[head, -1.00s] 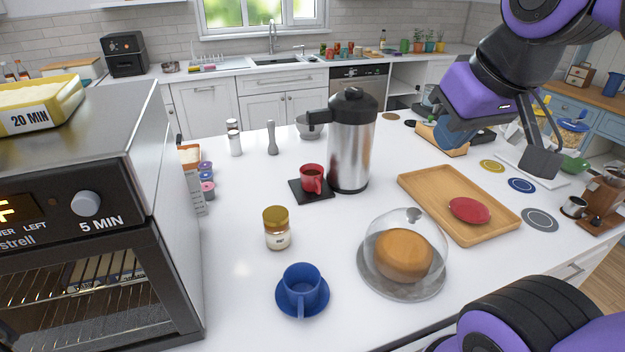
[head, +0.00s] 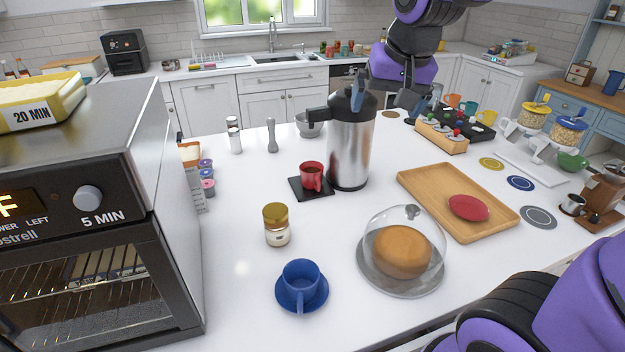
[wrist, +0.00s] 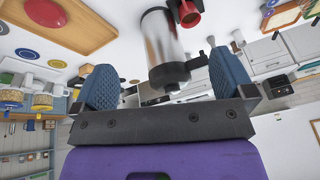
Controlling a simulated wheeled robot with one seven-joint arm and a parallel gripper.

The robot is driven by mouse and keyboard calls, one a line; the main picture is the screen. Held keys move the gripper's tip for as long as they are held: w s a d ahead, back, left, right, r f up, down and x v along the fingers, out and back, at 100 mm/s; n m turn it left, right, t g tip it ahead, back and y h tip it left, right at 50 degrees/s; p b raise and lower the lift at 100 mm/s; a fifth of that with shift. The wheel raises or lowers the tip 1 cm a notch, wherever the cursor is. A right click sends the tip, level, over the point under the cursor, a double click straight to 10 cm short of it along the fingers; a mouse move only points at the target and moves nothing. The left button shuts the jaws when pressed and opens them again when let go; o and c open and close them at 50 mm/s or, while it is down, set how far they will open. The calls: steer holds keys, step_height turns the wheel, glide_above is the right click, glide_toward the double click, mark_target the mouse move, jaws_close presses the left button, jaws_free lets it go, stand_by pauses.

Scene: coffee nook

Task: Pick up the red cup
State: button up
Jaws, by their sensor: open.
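The red cup (head: 311,177) stands upright on a dark square coaster (head: 298,190) on the white counter, just left of the tall steel carafe (head: 349,150). It holds a dark drink. In the wrist view the red cup (wrist: 187,14) shows at the top edge, beside the carafe (wrist: 160,45). My gripper (head: 383,97) is above and behind the carafe, apart from the cup. One finger overlaps the carafe's lid in the head view. In the wrist view my gripper (wrist: 165,85) has its two blue fingers wide apart, with nothing held between them.
A blue cup on its saucer (head: 320,297), a small gold-lidded jar (head: 277,226) and a glass-domed cake (head: 403,250) stand in front. A wooden tray (head: 430,190) with a red item lies right. A toaster oven (head: 95,240) fills the left.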

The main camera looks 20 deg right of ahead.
steer(key=w+a+f+m+g+h, duration=0.1)
steer(key=w+f+m, duration=0.1)
steer(key=w+f, duration=0.4)
steer(key=w+a+f+m, duration=0.1)
steer(key=w+f, duration=0.3)
steer(key=w, duration=0.4)
steer(key=m+h, duration=0.2)
glide_above(311, 175)
step_height(311, 175, down, 16)
steer(key=shift+w+a+r, duration=0.1)
steer(key=shift+w+a, duration=0.35)
steer(key=shift+w, duration=0.05)
steer(key=shift+x, duration=3.8)
steer(key=c, duration=1)
steer(key=shift+r, duration=0.15)
